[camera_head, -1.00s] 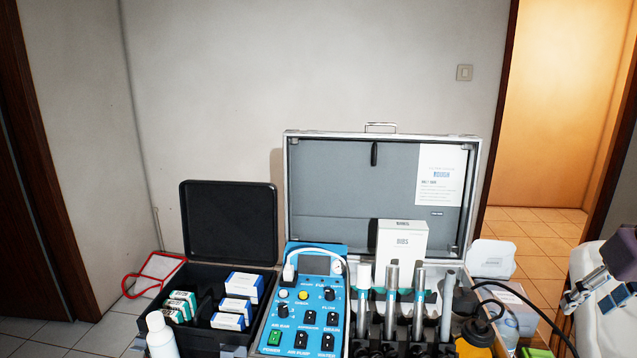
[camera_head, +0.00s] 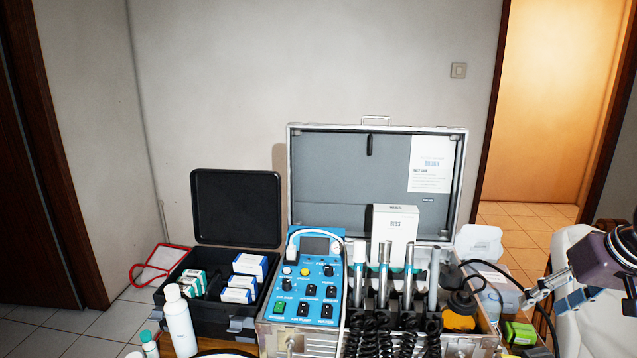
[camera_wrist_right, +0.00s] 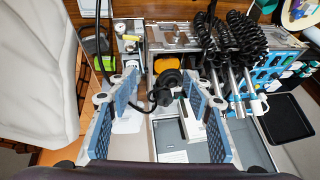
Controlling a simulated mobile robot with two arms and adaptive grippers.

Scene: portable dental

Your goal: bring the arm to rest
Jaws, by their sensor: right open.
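My right gripper (camera_head: 582,298) is at the right edge of the head view, in front of a white padded chair. It is partly cut off by the frame. In the right wrist view the gripper (camera_wrist_right: 160,84) has its two blue-padded fingers spread wide, with nothing held between them. Beyond the fingers lie the open silver case (camera_head: 464,190) and its contents, apart from the gripper as far as I can tell. My left gripper is not in view.
The blue control panel (camera_head: 309,276) and several handpieces with coiled hoses stand in the case. A black box (camera_head: 235,208) with small cartons and a white bottle (camera_head: 180,322) are at left. The white chair (camera_head: 572,256) is close to my right gripper.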

